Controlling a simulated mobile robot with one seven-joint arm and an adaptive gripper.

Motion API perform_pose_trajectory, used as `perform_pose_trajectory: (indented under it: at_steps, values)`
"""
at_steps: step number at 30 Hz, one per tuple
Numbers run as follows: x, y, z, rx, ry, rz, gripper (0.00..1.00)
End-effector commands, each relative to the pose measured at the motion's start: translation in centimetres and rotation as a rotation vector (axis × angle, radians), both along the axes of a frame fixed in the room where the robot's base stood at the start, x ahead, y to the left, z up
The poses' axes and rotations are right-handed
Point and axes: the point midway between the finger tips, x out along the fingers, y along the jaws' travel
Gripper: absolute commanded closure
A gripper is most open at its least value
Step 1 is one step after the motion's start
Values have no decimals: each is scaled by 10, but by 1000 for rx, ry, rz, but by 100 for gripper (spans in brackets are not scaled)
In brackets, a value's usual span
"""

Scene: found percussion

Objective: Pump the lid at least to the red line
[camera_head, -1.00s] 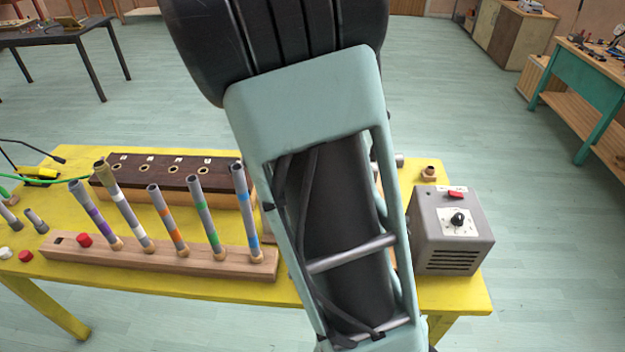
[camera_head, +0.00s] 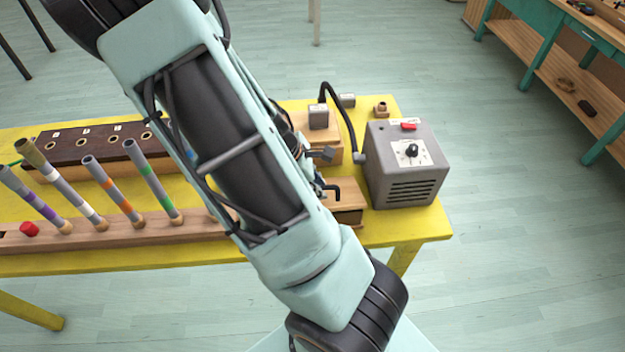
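I cannot make out a lid or a red line in the head view. A grey box (camera_head: 403,180) with a red switch (camera_head: 408,126) and a black knob (camera_head: 411,150) stands at the right end of the yellow table. A black hose (camera_head: 343,108) curves up from its left side toward a small grey block (camera_head: 318,117) on a wooden box (camera_head: 329,140). My arm crosses the middle of the view and hides part of the table. Dark parts that look like my gripper (camera_head: 325,172) stick out beside the arm, near the wooden box; their opening is unclear.
Striped tubes (camera_head: 108,184) stand tilted in a wooden rail (camera_head: 140,233) at left, with a red cap (camera_head: 29,229) beside them. A dark block with holes (camera_head: 100,145) lies behind. The yellow table's (camera_head: 408,228) right edge is close to the grey box. A teal workbench (camera_head: 540,60) stands farther right.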

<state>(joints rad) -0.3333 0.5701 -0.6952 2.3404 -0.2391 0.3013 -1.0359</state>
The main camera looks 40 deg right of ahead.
Motion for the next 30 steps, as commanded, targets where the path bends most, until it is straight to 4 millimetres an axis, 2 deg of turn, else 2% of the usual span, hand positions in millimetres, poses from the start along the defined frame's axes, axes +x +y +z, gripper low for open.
perform_pose_trajectory:
  at_steps: [4, 14, 19, 30]
  values:
    - [-1, -4, -9, -1, 1, 0, 81]
    - [-1, -5, -11, 0, 0, 0, 81]
    - [-1, -5, -11, 0, 0, 0, 100]
    - [-2, -4, -12, 0, 0, 1, 100]
